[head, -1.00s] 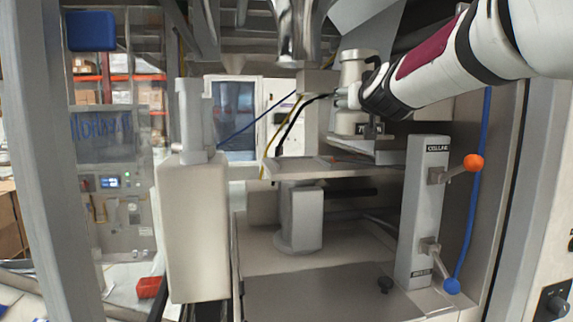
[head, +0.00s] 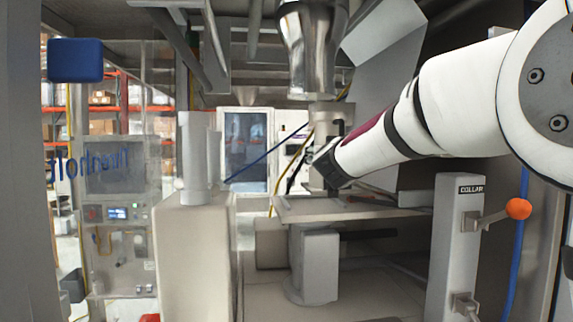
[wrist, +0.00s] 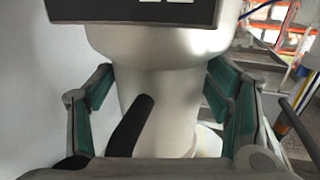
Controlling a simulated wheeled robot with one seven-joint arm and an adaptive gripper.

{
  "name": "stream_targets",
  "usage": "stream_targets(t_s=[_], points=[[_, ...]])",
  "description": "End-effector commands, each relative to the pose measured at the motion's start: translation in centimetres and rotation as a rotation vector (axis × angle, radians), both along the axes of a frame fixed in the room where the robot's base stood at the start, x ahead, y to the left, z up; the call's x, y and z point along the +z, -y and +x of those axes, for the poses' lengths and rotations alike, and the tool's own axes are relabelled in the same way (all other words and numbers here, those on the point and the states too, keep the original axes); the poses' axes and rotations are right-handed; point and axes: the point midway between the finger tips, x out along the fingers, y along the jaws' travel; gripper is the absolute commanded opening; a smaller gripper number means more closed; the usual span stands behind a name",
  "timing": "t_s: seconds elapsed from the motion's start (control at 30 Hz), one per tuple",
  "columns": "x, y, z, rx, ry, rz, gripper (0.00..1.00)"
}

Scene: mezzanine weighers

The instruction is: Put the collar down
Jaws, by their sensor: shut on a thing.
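The collar (wrist: 160,105) is a pale silvery, tapered body with a black handle (wrist: 130,125). In the wrist view it stands between the green-padded fingers of my gripper (wrist: 160,88); my gripper is shut on it. In the head view my gripper (head: 328,166) is at the end of the white arm, below the shiny metal spout (head: 310,50) and above the flat grey plate (head: 300,210). The arm and gripper hide much of the collar there. Whether its underside touches the plate cannot be told.
A post labelled COLLAR (head: 458,250) with an orange-knobbed lever (head: 517,208) stands at right. A beige column (head: 190,255) stands at left. A slanted grey panel (head: 385,45) hangs close above the arm. A grey pedestal (head: 313,265) is under the plate.

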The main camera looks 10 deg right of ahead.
Motion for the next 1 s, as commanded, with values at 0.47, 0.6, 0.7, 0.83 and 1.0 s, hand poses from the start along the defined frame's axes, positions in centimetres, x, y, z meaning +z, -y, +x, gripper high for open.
stream_targets(t_s=[0.47, 0.6, 0.7, 0.83, 1.0], points=[[-1.3, -4.0, 3.3, -0.002, -0.001, -0.002, 0.23], [-3.1, -4.0, 3.2, -0.002, -0.001, -0.002, 0.23], [-3.7, -4.1, 3.2, -0.001, 0.003, -0.002, 0.23], [-3.8, -4.1, 3.3, 0.000, 0.004, -0.001, 0.23], [-3.9, -4.1, 3.3, 0.000, 0.004, -0.001, 0.23]])
